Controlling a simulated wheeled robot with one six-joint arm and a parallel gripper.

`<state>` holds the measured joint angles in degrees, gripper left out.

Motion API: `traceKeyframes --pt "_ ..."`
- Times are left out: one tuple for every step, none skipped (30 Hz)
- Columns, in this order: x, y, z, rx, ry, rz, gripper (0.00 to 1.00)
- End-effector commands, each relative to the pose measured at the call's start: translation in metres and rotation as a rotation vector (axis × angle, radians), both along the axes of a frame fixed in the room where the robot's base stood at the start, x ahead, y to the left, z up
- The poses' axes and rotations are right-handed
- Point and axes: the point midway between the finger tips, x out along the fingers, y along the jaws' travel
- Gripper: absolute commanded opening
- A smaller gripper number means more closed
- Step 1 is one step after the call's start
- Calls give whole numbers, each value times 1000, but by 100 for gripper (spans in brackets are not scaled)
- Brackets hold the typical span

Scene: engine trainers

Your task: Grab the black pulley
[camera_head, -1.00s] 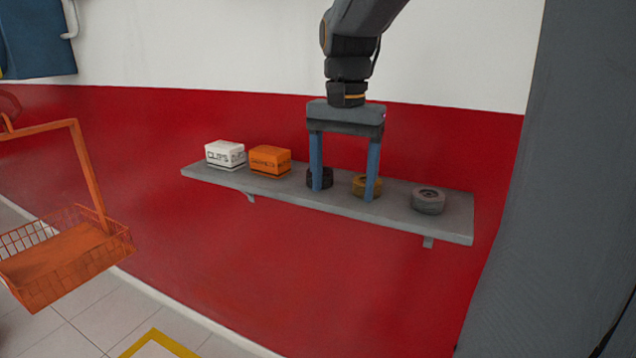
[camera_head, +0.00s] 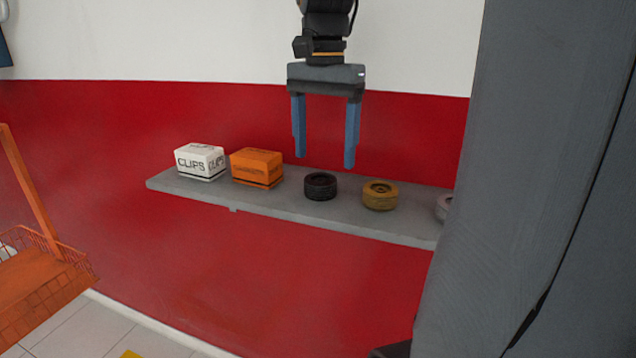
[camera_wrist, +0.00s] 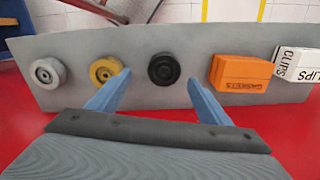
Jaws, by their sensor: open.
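The black pulley (camera_head: 320,186) sits on the grey wall shelf (camera_head: 285,206), between an orange box and a yellow-brown pulley. In the wrist view the black pulley (camera_wrist: 164,68) lies beyond the fingertips, between the lines of the two fingers. My gripper (camera_head: 325,162) is open and empty, with its two blue fingers pointing down. In the head view the tips appear just above the black pulley, apart from it. In the wrist view my gripper (camera_wrist: 158,80) has nothing between its fingers.
On the shelf stand a yellow-brown pulley (camera_head: 380,195), a grey pulley (camera_head: 444,207) partly hidden, an orange box (camera_head: 256,167) and a white CLIPS box (camera_head: 200,161). The pulley's near neighbours leave small gaps. An orange basket (camera_head: 50,275) is at lower left.

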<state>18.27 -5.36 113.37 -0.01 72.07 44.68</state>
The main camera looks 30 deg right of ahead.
Motion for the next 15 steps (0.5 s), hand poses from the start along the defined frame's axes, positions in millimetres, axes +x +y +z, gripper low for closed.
traceKeyframes --pt "0 1 -4 0 1 1 72" --pt "1 1 -7 0 1 2 72" --pt "1 2 -11 0 1 2 72" --pt "2 2 -14 0 1 2 72" --pt "3 2 -18 1 3 3 72" --pt "4 3 -24 1 3 3 72" --pt "5 3 -28 1 4 3 72" --pt "6 3 -33 0 4 2 72" --pt "7 3 -38 1 3 2 72" --pt "7 3 -43 1 3 2 72" --pt "7 3 -46 0 1 1 72" --pt "7 3 -50 1 3 1 72" --pt "7 3 -53 0 1 1 72" --pt "7 2 -54 0 0 1 72" --pt "7 2 -56 0 -1 1 72"
